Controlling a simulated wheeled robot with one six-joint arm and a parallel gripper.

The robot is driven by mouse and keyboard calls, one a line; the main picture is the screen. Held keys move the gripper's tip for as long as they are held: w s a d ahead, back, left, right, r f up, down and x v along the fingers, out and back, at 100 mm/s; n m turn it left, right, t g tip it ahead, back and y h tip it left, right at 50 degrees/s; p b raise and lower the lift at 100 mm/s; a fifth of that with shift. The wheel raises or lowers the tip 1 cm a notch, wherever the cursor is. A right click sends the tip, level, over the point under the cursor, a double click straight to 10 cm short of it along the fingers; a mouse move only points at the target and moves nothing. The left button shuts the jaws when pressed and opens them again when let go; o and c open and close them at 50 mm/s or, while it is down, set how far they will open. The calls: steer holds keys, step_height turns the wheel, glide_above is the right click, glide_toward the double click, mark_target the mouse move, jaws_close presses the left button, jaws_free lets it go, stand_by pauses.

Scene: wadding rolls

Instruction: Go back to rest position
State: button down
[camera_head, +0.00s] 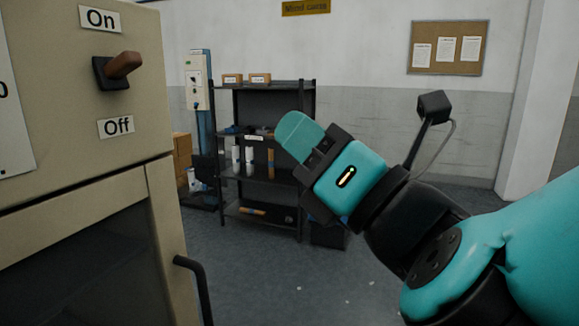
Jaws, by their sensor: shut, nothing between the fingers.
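My gripper (292,134) is at the end of my teal and black arm, which reaches in from the right. Its teal fingers are shut together with nothing between them, and they point up and left. It is in the air in front of the shelf, to the right of the beige machine (70,211) and apart from it. The machine has a brown lever switch (124,65) between an "On" label (100,18) and an "Off" label (116,127). The lever is tilted up toward "On".
A black handle (194,282) sticks out from the machine's front. A dark shelf (265,98) with boxes and rolls stands against the back wall, partly hidden by my gripper. A cork board (447,69) hangs at the back right.

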steer(key=w+d+f+m+h, duration=0.4)
steer(key=d+f+m+h, duration=0.25)
steer(key=m, duration=0.55)
steer(key=w+d+f+m+h, duration=0.45)
steer(key=d+m+h, duration=0.3)
steer(key=m, duration=0.35)
steer(key=s+d+f+m+g+p, duration=0.1)
steer(key=s+f+m+g, duration=0.2)
steer(key=s+m+g, duration=0.2)
steer(key=s+f+m+g+p, duration=0.1)
steer(key=s+f+m+g, duration=0.2)
steer(key=s+g, duration=0.6)
steer(key=s+m, duration=0.2)
steer(key=s, duration=0.3)
steer(key=shift+s+d+f+m, duration=0.25)
steer(key=shift+d+m, duration=0.05)
steer(key=shift+d, duration=0.1)
steer(key=shift+a, duration=0.1)
